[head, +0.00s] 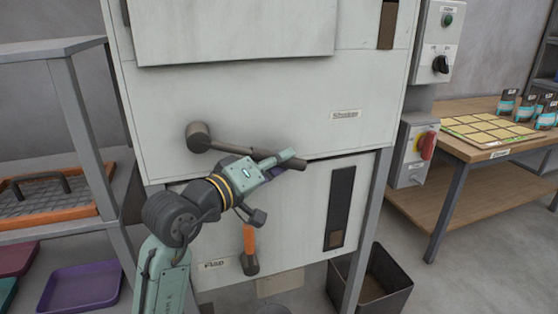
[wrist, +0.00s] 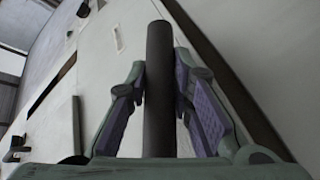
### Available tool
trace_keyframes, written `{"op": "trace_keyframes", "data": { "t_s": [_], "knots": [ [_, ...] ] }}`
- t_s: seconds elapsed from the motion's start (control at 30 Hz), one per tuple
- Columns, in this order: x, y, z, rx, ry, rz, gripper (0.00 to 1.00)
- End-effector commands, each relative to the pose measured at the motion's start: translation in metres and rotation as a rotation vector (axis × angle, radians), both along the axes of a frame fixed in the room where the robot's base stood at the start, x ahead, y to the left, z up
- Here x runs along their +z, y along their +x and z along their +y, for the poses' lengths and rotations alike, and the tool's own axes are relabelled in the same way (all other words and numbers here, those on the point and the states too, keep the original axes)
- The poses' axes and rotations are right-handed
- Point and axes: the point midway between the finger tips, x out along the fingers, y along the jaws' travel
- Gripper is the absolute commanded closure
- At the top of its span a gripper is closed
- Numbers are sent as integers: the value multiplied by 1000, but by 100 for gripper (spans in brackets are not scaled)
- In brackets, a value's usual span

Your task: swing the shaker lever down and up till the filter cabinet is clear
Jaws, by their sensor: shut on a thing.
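The shaker lever (head: 224,147) is a dark bar that runs from a round hub (head: 199,137) on the left of the pale filter cabinet (head: 260,100). It slopes slightly down to the right. My gripper (head: 289,161) is shut on the lever near its right end. In the wrist view the dark lever (wrist: 159,80) stands between the two purple-padded fingers of my gripper (wrist: 160,95). A label reading "Shaker" (head: 345,114) is on the cabinet above and to the right of the lever.
Below is an orange-handled flap lever (head: 249,240) with a "Flap" label (head: 214,265). A dark slot window (head: 340,205) is to its right. A dark bin (head: 382,283) stands on the floor. A control box with a red knob (head: 427,145) and a wooden table (head: 470,150) are on the right.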

Motion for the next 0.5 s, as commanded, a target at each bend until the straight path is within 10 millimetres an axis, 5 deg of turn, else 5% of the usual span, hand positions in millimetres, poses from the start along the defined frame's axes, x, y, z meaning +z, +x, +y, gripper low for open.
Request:
{"op": "trace_keyframes", "data": {
  "t_s": [0.5],
  "knots": [
    [14, 2, -6, -4, -90, -27, 100]
  ]
}}
